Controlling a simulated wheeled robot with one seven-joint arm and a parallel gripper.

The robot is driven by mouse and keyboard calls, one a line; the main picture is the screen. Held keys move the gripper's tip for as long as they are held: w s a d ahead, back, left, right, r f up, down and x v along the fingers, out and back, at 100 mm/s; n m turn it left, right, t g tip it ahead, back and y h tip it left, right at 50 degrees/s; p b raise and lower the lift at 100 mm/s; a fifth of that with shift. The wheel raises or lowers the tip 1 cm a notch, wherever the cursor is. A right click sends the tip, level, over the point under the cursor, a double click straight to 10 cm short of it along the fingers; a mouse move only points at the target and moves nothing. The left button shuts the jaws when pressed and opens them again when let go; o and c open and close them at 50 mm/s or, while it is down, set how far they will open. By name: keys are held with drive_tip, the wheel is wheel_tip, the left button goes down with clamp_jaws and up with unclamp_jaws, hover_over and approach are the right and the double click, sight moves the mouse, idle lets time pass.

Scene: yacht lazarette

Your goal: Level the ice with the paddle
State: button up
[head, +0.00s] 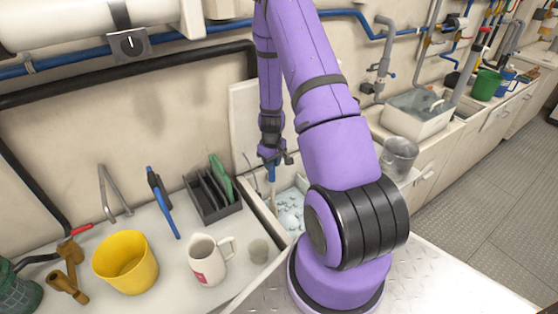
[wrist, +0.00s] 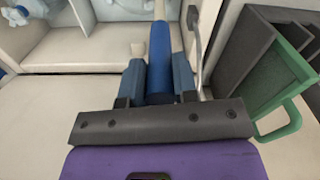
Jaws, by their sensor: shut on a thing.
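My gripper (head: 271,158) is above the open ice box in the head view. In the wrist view my gripper (wrist: 158,78) is shut on a blue handle, which I take to be the paddle (wrist: 160,42). In the head view a short blue length of the paddle (head: 272,173) shows below the fingers; its lower end is hard to make out. Pale bluish ice (head: 290,212) lies loose in the white-walled ice box, partly hidden by my arm. Some ice (wrist: 122,8) also shows at the top of the wrist view. I cannot tell whether the paddle touches it.
A dark slotted rack (head: 212,196) with a green-handled item stands left of the ice box. A white jug (head: 207,262), a yellow bucket (head: 125,262) and a blue tool (head: 160,198) are farther left. A raised lid (head: 243,125) stands behind the box. A metal pot (head: 399,158) is on the right.

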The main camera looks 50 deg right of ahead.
drive_tip(key=s+a, duration=0.3)
drive_tip(key=s, duration=0.2)
drive_tip(key=s+d, duration=0.4)
drive_tip(key=d, duration=0.8)
drive_tip(key=w+a, duration=0.7)
drive_tip(key=a, duration=0.5)
wheel_tip(320, 180, up, 30)
drive_tip(key=shift+s+d, duration=0.15)
drive_tip(key=shift+s, duration=0.05)
idle(2.3)
idle(1.0)
